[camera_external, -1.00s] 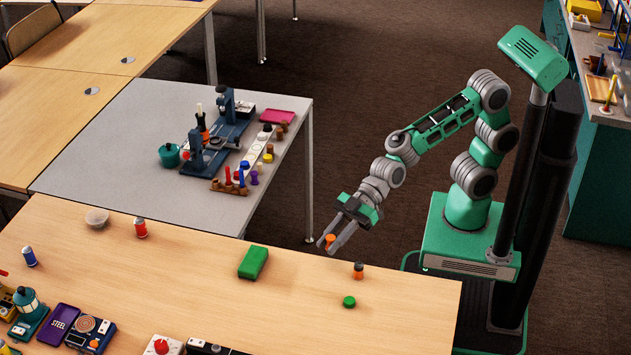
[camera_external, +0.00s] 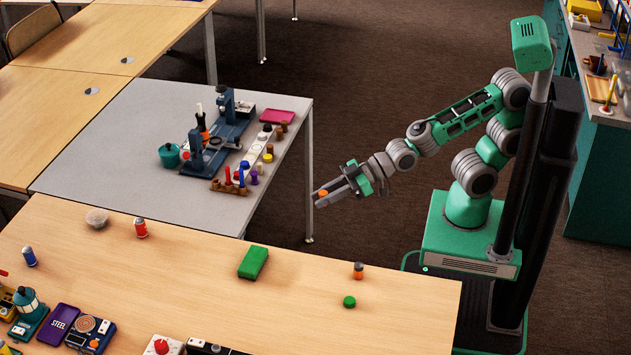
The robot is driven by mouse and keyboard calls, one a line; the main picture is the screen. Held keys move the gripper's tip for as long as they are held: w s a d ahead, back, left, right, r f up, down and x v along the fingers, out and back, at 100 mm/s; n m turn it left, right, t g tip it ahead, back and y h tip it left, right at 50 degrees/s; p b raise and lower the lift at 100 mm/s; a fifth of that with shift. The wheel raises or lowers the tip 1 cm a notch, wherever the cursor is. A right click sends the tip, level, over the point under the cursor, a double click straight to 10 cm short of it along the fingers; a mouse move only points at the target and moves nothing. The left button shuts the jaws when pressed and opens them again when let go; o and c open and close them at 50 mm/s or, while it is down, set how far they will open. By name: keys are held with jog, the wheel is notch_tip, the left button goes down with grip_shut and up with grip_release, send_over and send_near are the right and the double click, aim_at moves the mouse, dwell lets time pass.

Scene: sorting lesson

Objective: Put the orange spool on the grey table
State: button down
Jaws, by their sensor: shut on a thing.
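My gripper (camera_external: 322,198) is shut on a small orange thing, which looks like the orange spool (camera_external: 323,193). It holds the spool in the air, apart from both tables in the picture, just right of the grey table's right edge. The fingers partly hide the spool. The grey table (camera_external: 110,155) stands at the centre left, behind the front wooden table.
The grey table bears a dark blue machine (camera_external: 212,150), a teal pot (camera_external: 170,155), a pink tray (camera_external: 278,117) and racks of coloured pegs. Its left and front parts are bare. The wooden table (camera_external: 330,310) carries a green block (camera_external: 253,262) and an orange-and-dark cylinder (camera_external: 358,270).

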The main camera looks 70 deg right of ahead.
jog(key=w+d+f+m+t+h, duration=0.1)
jog(key=w+d+m+h, duration=0.1)
jog(key=d, duration=0.6)
jog(key=w+d+f+m+h, duration=0.2)
jog(key=d+h, duration=0.1)
jog(key=d, duration=0.6)
jog(key=w+d+f+m+t+h, duration=0.1)
jog(key=w+d+m+h, duration=0.15)
jog(key=d, duration=0.55)
jog(key=s+r+p, duration=0.3)
jog(key=r+p, duration=0.6)
jog(key=r, duration=0.1)
jog(key=s+r+p, duration=0.2)
jog(key=r+p, duration=0.8)
jog(key=s+a+f+n+g+y+b, duration=0.1)
jog(key=a+f+n+y+b, duration=0.25)
jog(key=a+b, duration=0.45)
jog(key=s+a+f+n+g+y+b, duration=0.1)
jog(key=a+f+n+y+b, duration=0.3)
jog(key=a, duration=0.8)
jog(key=s+a+f+n+g+y+b, duration=0.2)
jog(key=s+a, duration=0.3)
jog(key=a, duration=0.3)
jog(key=s+a+f+n+g+y+b, duration=0.2)
jog(key=s+a+b, duration=0.3)
jog(key=a, duration=0.3)
jog(key=shift+s+a+f+n+g+y, duration=0.25)
jog(key=shift+s+f+n+g+y, duration=0.25)
jog(key=shift+f, duration=0.3)
